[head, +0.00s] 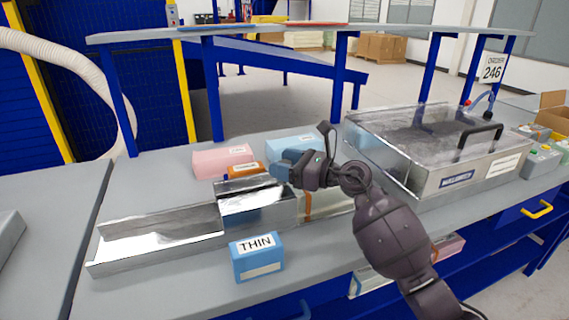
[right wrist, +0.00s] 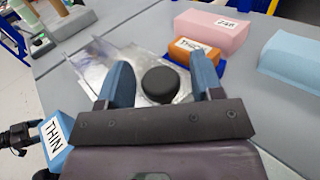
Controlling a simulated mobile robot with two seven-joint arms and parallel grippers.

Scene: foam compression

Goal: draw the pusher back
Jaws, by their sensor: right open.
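A shiny metal trough (head: 160,235) lies along the bench, with a raised metal section (head: 250,197) at its right end. The trough also shows in the right wrist view (right wrist: 88,72). A round black knob (right wrist: 160,85), apparently the pusher's handle, shows in the right wrist view. My right gripper (head: 283,168) is over the right end of the metal section. In the right wrist view its blue fingers (right wrist: 160,82) are open, with the knob between them and gaps on both sides. The pusher's body is hidden in the head view.
A blue block marked THIN (head: 257,257) stands in front of the trough. Pink (head: 222,160), orange (head: 246,169) and light blue (head: 295,145) blocks stand behind it. A large metal machine with a clear lid (head: 450,150) is at the right. A shelf (head: 300,29) spans above the bench.

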